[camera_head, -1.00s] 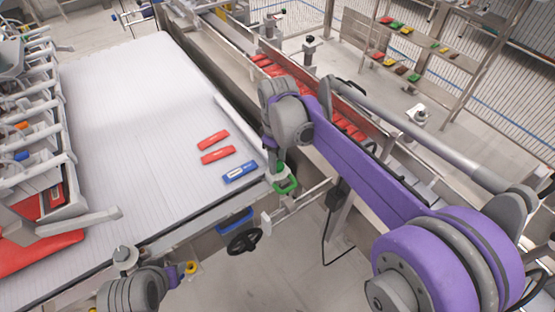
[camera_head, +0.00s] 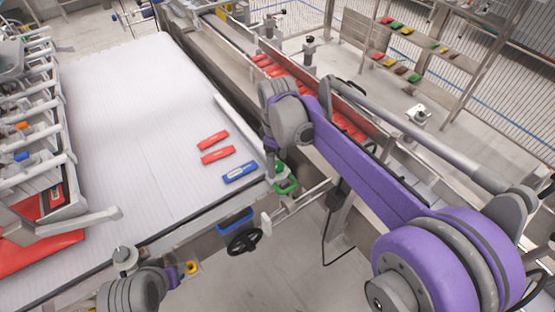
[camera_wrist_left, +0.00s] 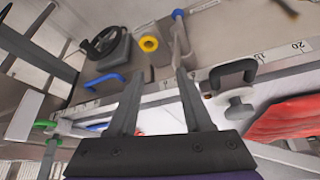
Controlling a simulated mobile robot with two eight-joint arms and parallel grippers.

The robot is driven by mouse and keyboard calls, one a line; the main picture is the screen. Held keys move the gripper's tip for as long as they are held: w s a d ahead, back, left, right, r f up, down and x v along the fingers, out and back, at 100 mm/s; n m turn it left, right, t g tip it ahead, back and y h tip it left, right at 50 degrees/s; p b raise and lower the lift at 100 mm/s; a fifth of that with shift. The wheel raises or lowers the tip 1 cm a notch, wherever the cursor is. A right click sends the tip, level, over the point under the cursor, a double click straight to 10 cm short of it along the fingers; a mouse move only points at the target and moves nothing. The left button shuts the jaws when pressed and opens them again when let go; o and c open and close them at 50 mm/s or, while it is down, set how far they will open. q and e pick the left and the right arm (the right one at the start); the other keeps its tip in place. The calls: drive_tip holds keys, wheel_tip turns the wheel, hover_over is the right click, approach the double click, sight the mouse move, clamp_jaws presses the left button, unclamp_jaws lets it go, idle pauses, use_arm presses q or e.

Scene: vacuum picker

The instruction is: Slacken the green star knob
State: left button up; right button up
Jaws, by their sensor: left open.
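Green parts show at the near right corner of the white belt in the head view: a small green piece and, just below it, a green loop-like handle (camera_head: 286,186). I cannot tell whether either is the star knob. The green loop also shows at the left edge of the left wrist view (camera_wrist_left: 45,124). My right gripper (camera_head: 272,162) points down right beside the green parts; its fingers are mostly hidden by its own wrist. My left gripper (camera_wrist_left: 162,75) is open and empty, with a yellow ring (camera_wrist_left: 149,44) beyond its fingertips. The left arm sits low left in the head view.
A black handwheel (camera_head: 244,241) and a blue handle (camera_head: 234,221) are below the belt edge. Two red packs (camera_head: 217,154) and a blue one (camera_head: 240,172) lie on the white belt (camera_head: 140,120).

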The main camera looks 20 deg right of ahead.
sight(278, 165)
drive_tip(key=shift+r, duration=0.1)
wheel_tip(278, 165, up, 11)
drive_tip(key=shift+p, duration=0.35)
drive_tip(key=shift+f, duration=0.25)
idle(0.4)
